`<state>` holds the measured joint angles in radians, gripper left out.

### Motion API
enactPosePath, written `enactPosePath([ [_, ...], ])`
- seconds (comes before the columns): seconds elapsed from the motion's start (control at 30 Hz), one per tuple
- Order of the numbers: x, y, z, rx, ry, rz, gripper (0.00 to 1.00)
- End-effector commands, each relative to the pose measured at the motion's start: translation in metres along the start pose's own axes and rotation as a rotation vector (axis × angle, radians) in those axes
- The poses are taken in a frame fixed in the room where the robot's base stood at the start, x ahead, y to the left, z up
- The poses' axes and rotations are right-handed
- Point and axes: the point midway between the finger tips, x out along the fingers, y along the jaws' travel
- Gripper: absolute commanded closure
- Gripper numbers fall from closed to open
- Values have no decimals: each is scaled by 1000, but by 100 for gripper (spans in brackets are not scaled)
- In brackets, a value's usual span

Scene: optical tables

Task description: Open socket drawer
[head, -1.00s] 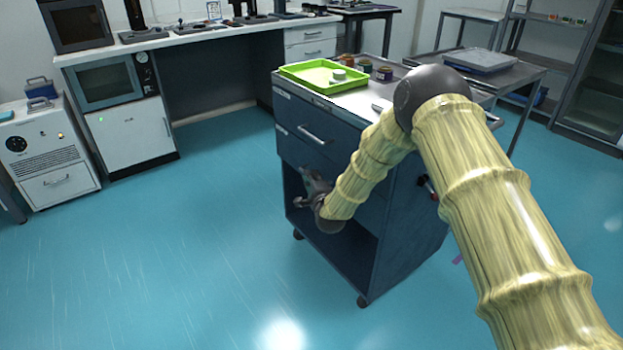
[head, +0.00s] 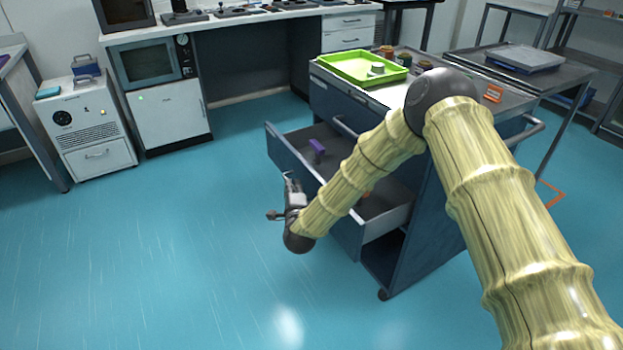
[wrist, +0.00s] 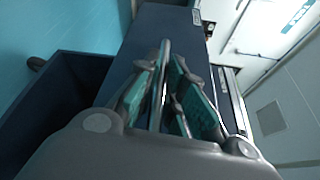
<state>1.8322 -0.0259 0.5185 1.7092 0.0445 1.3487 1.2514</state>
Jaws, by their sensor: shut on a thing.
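The lower drawer (head: 287,157) of the blue tool cart (head: 425,225) stands well out from the body. It holds a small purple item (head: 317,149) and a small orange item, partly hidden by my arm. My gripper (head: 290,192) is at the drawer's front, shut on its handle. In the wrist view the teal finger pads of my gripper (wrist: 167,85) lie on both sides of the bar handle (wrist: 163,62), with the drawer front behind. My forearm covers part of the drawer. The top drawer, with its own handle (head: 343,127), is shut.
A green tray (head: 350,68) and several small jars stand on the cart top. An open shelf lies under the drawers. A white cabinet (head: 95,140) and a long bench (head: 255,22) stand behind left. The blue floor left of the drawer is clear.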

Motion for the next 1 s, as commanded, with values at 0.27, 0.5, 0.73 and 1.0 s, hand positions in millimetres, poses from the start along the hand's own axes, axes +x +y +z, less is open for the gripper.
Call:
enactPosePath([
  [0.27,-28,16,66,1,-2,3,100],
  [0.5,-43,23,103,0,0,2,100],
  [0.73,-50,27,120,0,0,2,100],
  [1.0,-51,28,123,-1,0,1,100],
])
